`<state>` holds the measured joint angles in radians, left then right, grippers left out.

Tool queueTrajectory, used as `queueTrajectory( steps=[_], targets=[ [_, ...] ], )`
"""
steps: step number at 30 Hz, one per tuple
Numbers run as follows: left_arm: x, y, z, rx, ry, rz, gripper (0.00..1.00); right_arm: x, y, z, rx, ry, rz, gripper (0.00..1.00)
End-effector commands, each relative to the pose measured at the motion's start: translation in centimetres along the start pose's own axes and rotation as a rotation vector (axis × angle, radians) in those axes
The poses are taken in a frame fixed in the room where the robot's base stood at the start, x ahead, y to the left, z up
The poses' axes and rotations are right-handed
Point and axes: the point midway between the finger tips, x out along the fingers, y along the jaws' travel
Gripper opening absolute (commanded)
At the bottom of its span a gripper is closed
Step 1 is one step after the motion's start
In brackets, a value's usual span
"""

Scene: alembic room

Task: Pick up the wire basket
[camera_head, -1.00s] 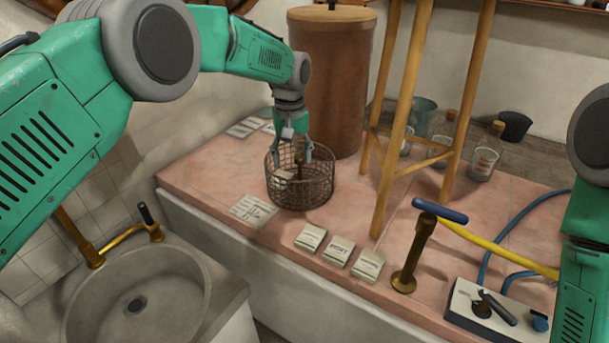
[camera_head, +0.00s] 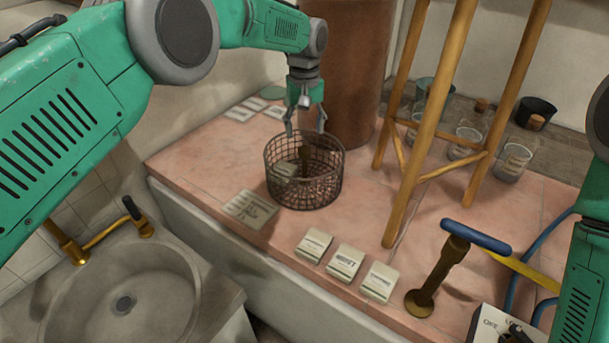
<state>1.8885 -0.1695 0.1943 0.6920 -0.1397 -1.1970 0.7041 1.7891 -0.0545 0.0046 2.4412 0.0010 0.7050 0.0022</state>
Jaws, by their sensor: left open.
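The wire basket (camera_head: 304,190) is a round, dark, open-topped mesh basket standing upright on the pink tiled counter. A pale packet (camera_head: 285,170) and a brown upright item (camera_head: 305,158) show in it. My left gripper (camera_head: 305,130) is open, pointing down, with its fingertips at about the height of the basket's far rim. It holds nothing, and I cannot tell whether a finger touches the rim. My right arm shows at the right edge, but its gripper is out of view.
A tall brown cylinder (camera_head: 345,70) stands close behind the basket. A wooden stand (camera_head: 425,125) is to the right, with glass jars beyond. A stone sink (camera_head: 125,295) is at lower left.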

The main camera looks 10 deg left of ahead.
Motion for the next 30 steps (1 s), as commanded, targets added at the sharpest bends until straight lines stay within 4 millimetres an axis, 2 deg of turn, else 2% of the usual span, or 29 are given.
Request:
queueTrajectory(
  steps=[1,8,16,24,25,29,30],
  targets=[
    [1.0,0.1,0.1,0.001,0.000,-0.001,0.52,0.4,0.0,0.0,0.000,0.000,0.000,0.40],
    [2.5,0.2,0.0,0.001,0.004,-0.001,0.52,0.9,0.0,0.0,0.000,0.000,0.000,0.40],
    [6.6,-0.1,-0.2,0.001,0.001,-0.001,0.52,2.5,0.0,0.1,0.000,0.000,0.000,0.40],
    [6.9,-0.1,-0.3,0.000,0.004,0.001,0.52,2.4,0.0,0.1,0.000,0.001,0.000,0.40],
    [6.9,-0.1,-0.3,0.001,0.004,0.000,0.45,2.4,0.0,0.1,0.000,0.001,0.000,0.40],
    [6.9,-0.1,-0.2,0.001,0.004,-0.001,0.00,2.4,0.0,0.1,0.000,0.001,0.000,0.40],
    [6.9,-0.1,-0.2,0.001,0.004,-0.001,0.00,2.4,0.0,0.1,0.000,0.001,0.000,0.40]
  ],
)
